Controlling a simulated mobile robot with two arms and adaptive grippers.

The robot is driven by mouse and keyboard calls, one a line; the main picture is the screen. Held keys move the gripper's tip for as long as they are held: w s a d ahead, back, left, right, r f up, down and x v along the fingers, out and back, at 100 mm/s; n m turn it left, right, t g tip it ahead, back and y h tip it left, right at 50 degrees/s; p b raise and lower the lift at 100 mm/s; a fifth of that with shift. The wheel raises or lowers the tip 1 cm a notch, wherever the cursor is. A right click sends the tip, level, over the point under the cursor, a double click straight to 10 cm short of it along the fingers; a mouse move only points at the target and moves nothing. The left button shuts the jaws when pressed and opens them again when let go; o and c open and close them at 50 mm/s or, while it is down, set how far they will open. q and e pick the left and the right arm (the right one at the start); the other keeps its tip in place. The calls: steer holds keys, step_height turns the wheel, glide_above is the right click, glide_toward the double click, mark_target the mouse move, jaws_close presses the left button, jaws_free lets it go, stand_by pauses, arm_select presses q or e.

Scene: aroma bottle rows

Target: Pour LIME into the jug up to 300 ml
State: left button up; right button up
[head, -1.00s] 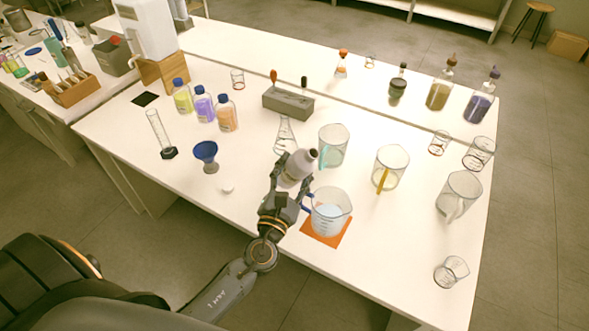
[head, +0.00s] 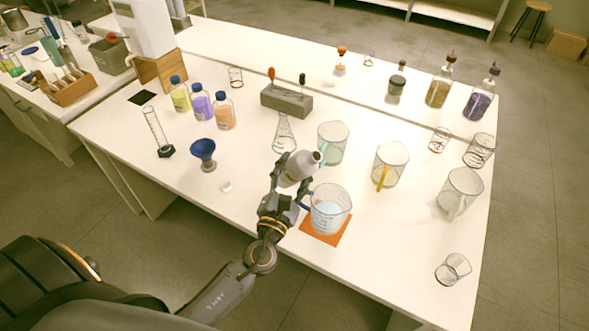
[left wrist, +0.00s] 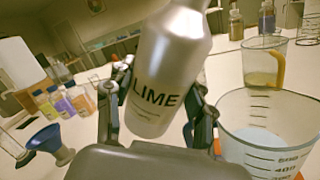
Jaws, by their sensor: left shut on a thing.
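My left gripper (head: 283,187) is shut on a silver-grey bottle (head: 297,168), whose label reads LIME in the left wrist view (left wrist: 160,85). The bottle is held up, tilted with its mouth toward the right, above and just behind-left of the jug. The clear jug (head: 329,212) stands on an orange mat (head: 341,238) and has a blue handle. It holds some pale bluish liquid low down; the jug also shows in the left wrist view (left wrist: 273,122), with graduation marks. No clear stream shows between the bottle and the jug. My right gripper is not in view.
A jug with a teal handle (head: 333,146) and one with a yellow handle (head: 390,165) stand behind. A flask (head: 284,135) is close behind the bottle. A blue funnel (head: 203,150) and a white cap (head: 226,186) lie left. The front right table is mostly clear.

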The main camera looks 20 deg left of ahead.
arm_select(q)
steer(key=shift+f, duration=0.15)
steer(key=shift+a+f+m+t+h+b, duration=0.15)
steer(key=shift+m+t+h+b, duration=0.15)
steer(key=shift+m+b, duration=0.6)
steer(key=shift+a+r+m+p, duration=0.15)
steer(key=shift+a+r+m, duration=0.1)
steer(key=shift+m, duration=0.4)
steer(key=shift+a+r+m+p, duration=0.15)
steer(key=shift+r+m, duration=0.1)
steer(key=shift+m, duration=0.4)
steer(key=shift+w+a+f+m+t+h+b, duration=0.15)
steer(key=shift+m+h, duration=0.1)
steer(key=shift+m, duration=0.4)
steer(key=shift+s+a+m+t+h+b, duration=0.1)
steer(key=shift+m+h, duration=0.1)
steer(key=shift+m, duration=0.4)
steer(key=shift+w+a+f+m+t+h+b, duration=0.15)
steer(key=shift+m+h, duration=0.1)
steer(key=shift+m, duration=0.4)
steer(key=shift+s+r, duration=0.1)
steer(key=shift+r, duration=0.05)
steer(key=shift+d+m+h+p, duration=0.2)
steer(key=shift+d+m+h, duration=0.05)
steer(key=shift+m, duration=0.45)
steer(key=shift+d+m+h+p, duration=0.15)
steer(key=shift+d+m+h, duration=0.1)
steer(key=shift+m, duration=0.45)
stand_by(2.2)
